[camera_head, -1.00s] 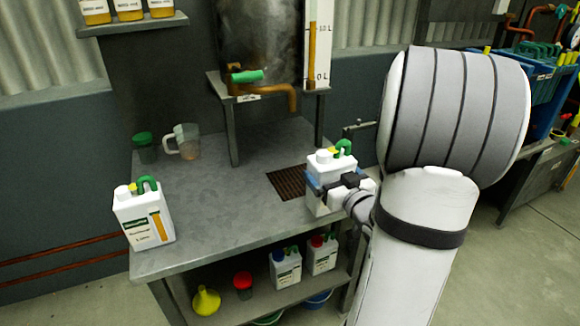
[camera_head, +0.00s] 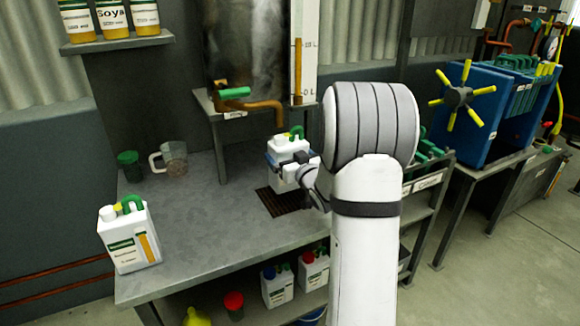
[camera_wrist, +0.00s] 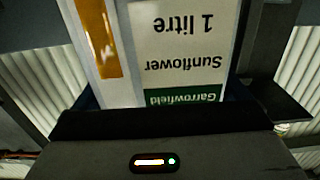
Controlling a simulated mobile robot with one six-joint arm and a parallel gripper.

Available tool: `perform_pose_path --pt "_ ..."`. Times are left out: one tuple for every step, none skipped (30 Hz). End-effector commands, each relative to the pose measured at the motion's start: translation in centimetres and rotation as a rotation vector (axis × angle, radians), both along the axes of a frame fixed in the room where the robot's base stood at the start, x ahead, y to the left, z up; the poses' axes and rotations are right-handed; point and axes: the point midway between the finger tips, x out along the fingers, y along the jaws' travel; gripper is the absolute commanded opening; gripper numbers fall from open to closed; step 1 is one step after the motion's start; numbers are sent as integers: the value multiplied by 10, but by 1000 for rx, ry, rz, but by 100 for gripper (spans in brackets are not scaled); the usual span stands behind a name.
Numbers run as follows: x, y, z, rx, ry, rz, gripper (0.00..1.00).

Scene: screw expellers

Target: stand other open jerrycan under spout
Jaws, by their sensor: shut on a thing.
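My gripper (camera_head: 290,162) is shut on a white jerrycan (camera_head: 283,180) with a green handle, and holds it upright. The jerrycan is above the dark floor grate of the bench (camera_head: 270,203); I cannot tell whether its base touches. Its top is just below the end of the copper spout (camera_head: 279,119), which has a green tap lever (camera_head: 235,92). In the wrist view its label (camera_wrist: 185,60) reads upside down "Garrowfield Sunflower 1 litre". Another white jerrycan (camera_head: 130,245) with a green handle stands at the bench's left front.
The bench middle (camera_head: 205,220) is clear. Capped jerrycans (camera_head: 278,288) and a red-lidded pot (camera_head: 233,304) are on the lower shelf. A blue press (camera_head: 490,115) stands right.

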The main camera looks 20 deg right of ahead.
Motion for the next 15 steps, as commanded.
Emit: perform_pose_path --pt "3 0 -5 0 -1 1 43" --pt "2 0 -11 1 0 0 43" --pt "2 0 -18 1 1 0 43" --pt "2 0 -23 1 0 -1 43" --pt "2 0 -27 1 0 -1 43" --pt "2 0 -31 1 -1 -1 43" --pt "2 0 -33 0 -2 -1 43" --pt "2 0 -34 0 -3 -1 43" --pt "2 0 -34 -1 -3 -1 43" --pt "1 0 -34 -2 -4 0 43" --pt "1 0 -34 -2 -4 0 43" --pt "1 0 -33 -2 -4 0 43" --pt "1 0 -33 -2 -4 0 43" --pt "1 1 -33 -2 -4 0 43" --pt "1 1 -34 -2 -4 0 43"
